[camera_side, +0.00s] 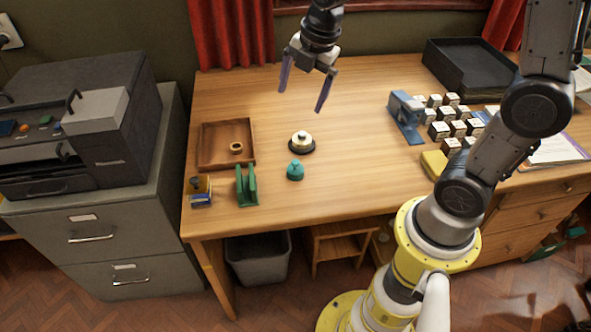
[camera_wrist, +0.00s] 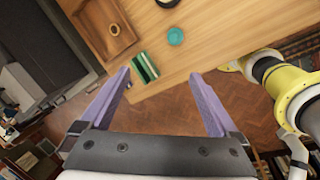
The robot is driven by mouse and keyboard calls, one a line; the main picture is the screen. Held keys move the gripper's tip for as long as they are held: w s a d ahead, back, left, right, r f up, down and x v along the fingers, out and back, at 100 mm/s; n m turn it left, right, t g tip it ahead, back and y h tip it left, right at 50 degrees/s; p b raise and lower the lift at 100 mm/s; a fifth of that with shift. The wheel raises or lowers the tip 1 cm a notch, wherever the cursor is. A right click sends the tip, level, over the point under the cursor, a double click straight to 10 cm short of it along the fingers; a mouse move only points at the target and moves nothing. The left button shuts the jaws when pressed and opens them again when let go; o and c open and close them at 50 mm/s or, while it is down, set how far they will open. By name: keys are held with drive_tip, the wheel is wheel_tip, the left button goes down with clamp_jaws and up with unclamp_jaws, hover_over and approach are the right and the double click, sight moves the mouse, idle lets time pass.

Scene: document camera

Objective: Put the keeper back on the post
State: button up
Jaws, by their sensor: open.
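A small brass-coloured ring (camera_side: 236,148), which may be the keeper, lies in a shallow wooden tray (camera_side: 203,162) at the left of the desk. It also shows in the wrist view (camera_wrist: 114,29). A round cream-topped piece on a dark base (camera_side: 301,142) stands right of the tray; I cannot tell whether it is the post. Only its edge shows in the wrist view (camera_wrist: 168,2). My gripper (camera_side: 302,98) is open and empty, above the desk with its fingers spread. In the wrist view the gripper (camera_wrist: 160,75) has nothing between its fingers.
A teal knobbed piece (camera_side: 295,171) and a green upright holder (camera_side: 247,187) stand near the front edge. A small dark-and-blue item (camera_side: 201,192) is at the front left corner. A blue device (camera_side: 406,118) and several small blocks stand right.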

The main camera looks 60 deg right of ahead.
drive_tip(key=g, duration=0.2)
hover_over(296, 161)
drive_tip(key=a, duration=0.1)
wheel_tip(296, 161, down, 7)
drive_tip(key=shift+n+g, duration=0.3)
drive_tip(key=shift+g, duration=0.2)
drive_tip(key=f, duration=1.2)
drive_tip(key=shift+s+d, duration=0.3)
drive_tip(key=shift+d, duration=0.05)
drive_tip(key=shift+w+f, duration=0.15)
drive_tip(key=shift+f, duration=1.4)
drive_tip(key=shift+w+f, duration=0.15)
drive_tip(key=shift+f, duration=1.35)
drive_tip(key=c, duration=1.4)
